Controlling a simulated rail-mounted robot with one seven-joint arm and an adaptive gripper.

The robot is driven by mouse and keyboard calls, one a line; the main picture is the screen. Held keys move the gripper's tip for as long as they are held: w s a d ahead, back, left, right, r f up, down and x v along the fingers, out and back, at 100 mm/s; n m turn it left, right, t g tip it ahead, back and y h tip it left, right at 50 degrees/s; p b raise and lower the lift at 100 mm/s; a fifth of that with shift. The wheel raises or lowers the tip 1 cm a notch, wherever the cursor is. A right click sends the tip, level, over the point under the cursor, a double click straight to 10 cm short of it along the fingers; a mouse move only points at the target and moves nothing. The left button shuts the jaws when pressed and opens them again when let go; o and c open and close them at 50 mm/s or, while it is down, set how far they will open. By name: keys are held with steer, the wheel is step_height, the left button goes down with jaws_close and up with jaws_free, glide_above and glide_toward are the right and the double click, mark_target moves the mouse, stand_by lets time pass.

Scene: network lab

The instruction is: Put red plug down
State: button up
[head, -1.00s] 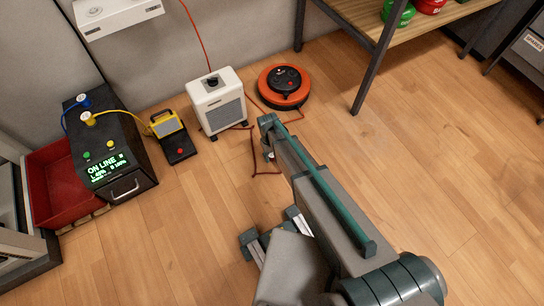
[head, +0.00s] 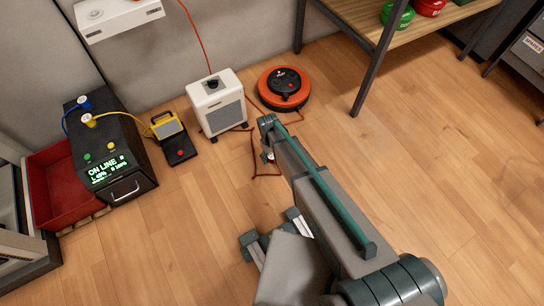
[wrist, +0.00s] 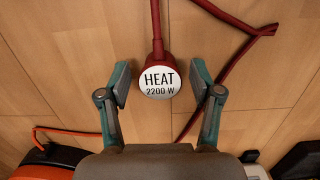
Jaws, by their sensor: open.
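The red plug (wrist: 158,81) has a round white face marked HEAT 2200 W and a red cord. In the wrist view it is between the two fingers of my gripper (wrist: 160,84), with a gap on each side. My gripper is open. The plug appears to be at or near the wooden floor; the exact height is hard to judge. In the head view a small pale part of the plug (head: 269,157) shows beside my arm's end, which hides most of my gripper.
A white heater (head: 218,108) and an orange cable reel (head: 284,88) stand behind. Left are a black power unit (head: 112,150), a yellow lamp (head: 165,127) and a red bin (head: 52,195). A shelf (head: 440,28) stands back right. Floor to the right is clear.

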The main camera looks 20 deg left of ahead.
mark_target(271, 154)
step_height(271, 154, up, 11)
steer(key=p, duration=0.5)
steer(key=s+d+r+m+g+h, duration=0.15)
steer(key=s+d, duration=0.25)
steer(key=d, duration=0.8)
steer(key=s+d+r+m+g+y, duration=0.1)
steer(key=s+d+r+m+g, duration=0.2)
steer(key=s+d, duration=0.7)
steer(key=s+d+r+m+g+y, duration=0.1)
steer(key=s+d+r+m+g, duration=0.3)
steer(key=s+d+r, duration=0.4)
steer(key=s+d+g, duration=0.1)
steer(key=s+d, duration=0.2)
steer(key=shift+s+r+g, duration=0.2)
steer(key=shift+s+g, duration=0.05)
steer(key=shift+g, duration=0.1)
